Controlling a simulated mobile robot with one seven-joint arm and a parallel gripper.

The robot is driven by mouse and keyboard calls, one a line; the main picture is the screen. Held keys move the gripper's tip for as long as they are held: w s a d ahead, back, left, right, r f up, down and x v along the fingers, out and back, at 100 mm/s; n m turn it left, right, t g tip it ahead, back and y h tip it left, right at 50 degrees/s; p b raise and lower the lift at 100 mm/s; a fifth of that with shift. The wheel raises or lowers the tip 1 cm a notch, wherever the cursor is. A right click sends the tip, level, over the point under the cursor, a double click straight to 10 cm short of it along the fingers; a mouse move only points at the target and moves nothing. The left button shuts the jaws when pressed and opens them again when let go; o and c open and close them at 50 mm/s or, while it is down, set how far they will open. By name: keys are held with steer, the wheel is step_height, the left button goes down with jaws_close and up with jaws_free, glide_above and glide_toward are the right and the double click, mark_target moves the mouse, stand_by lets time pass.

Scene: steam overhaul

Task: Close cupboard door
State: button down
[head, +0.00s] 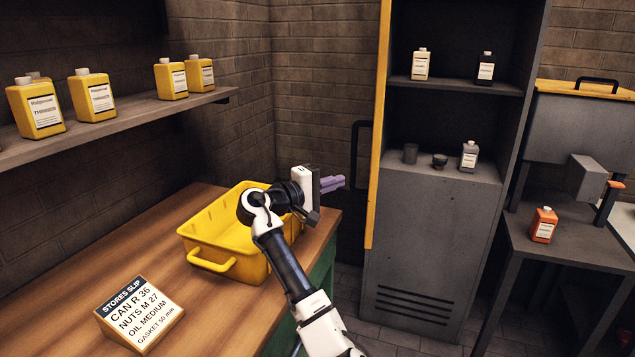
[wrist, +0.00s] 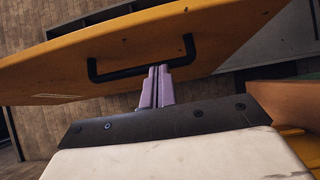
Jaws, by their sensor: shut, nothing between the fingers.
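The grey cupboard (head: 425,235) stands at centre right with its front open. Its yellow door (head: 379,120) is swung out and seen almost edge-on along the cupboard's left side. A black bar handle (head: 355,155) sticks out on the left of the door. In the wrist view the orange-yellow door (wrist: 220,40) spans the top, with its black handle (wrist: 110,75) facing me. My gripper (head: 340,182) is shut and empty, just left of the door near the handle's lower end. Its purple fingers (wrist: 157,85) overlap the handle in the wrist view; I cannot tell whether they touch it.
A yellow crate (head: 210,230) and a stores slip sign (head: 140,315) sit on the wooden bench (head: 190,305) below my arm. Bottles and small cups stand on the cupboard shelves. A wall shelf (head: 110,125) holds several yellow bottles. A grey table (head: 550,240) stands at right.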

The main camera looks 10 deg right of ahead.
mark_target(351, 181)
steer(key=d, duration=0.2)
steer(key=d+p, duration=0.1)
steer(key=d, duration=0.1)
steer(key=shift+s+d+r, duration=0.1)
steer(key=shift+s+d, duration=0.05)
steer(key=shift+s, duration=0.05)
steer(key=shift+s+d+p, duration=0.25)
steer(key=shift+d+p, duration=0.05)
steer(key=shift+d, duration=0.25)
